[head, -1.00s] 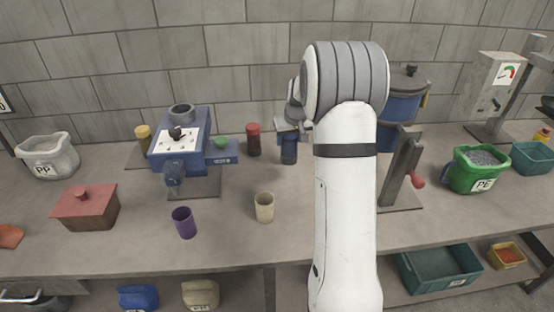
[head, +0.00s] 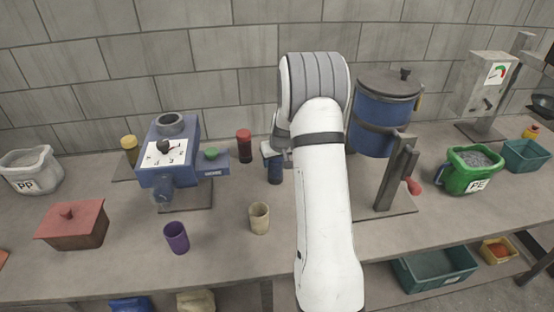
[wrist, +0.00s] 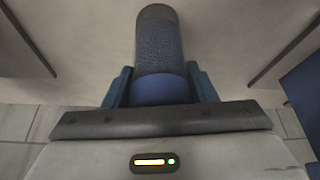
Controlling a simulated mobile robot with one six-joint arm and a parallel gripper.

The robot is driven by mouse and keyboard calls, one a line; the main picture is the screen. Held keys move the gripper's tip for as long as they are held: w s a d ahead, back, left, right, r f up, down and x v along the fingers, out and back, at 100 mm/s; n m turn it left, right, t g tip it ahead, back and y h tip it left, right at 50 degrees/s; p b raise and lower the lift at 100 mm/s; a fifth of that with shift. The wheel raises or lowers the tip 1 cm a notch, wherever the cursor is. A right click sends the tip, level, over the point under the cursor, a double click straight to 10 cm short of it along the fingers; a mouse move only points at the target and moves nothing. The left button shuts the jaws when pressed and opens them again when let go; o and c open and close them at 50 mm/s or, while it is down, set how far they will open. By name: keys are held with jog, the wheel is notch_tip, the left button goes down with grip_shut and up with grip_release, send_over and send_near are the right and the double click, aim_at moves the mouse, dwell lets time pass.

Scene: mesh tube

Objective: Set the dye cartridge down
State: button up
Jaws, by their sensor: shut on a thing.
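The dye cartridge is a dark blue cylinder (head: 275,171) with a dark textured end. It stands upright at the back of the bench, behind the beige cup. My gripper (head: 274,152) is shut on its upper part. In the wrist view the cartridge (wrist: 158,45) is between the two blue fingers of my gripper (wrist: 160,88), pointing away from the palm. Its lower end is at or just above the bench top; I cannot tell which. My arm hides the bench to its right.
A red-lidded jar (head: 244,146) stands left of the cartridge, near the blue machine (head: 176,165). A beige cup (head: 259,218) and a purple cup (head: 176,237) stand in front. The blue drum (head: 380,115) is to the right. Bare bench lies between cartridge and beige cup.

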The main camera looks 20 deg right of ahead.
jog(key=shift+f, duration=0.2)
jog(key=o, duration=1.1)
jog(key=shift+r, duration=0.1)
jog(key=b+v, duration=0.2)
jog(key=v, duration=1)
jog(key=s+a+r, duration=0.5)
jog(key=s+a, duration=0.1)
jog(key=a, duration=0.1)
jog(key=shift+n+g, duration=0.5)
jog(key=shift+g, duration=0.2)
jog(key=s+a, duration=0.3)
jog(key=s, duration=0.5)
jog(key=s+a+r, duration=0.1)
jog(key=s+a, duration=0.3)
jog(key=s, duration=0.5)
jog(key=s+a+r, duration=0.1)
jog(key=s+a, duration=0.3)
jog(key=s, duration=0.4)
jog(key=shift+s, duration=0.2)
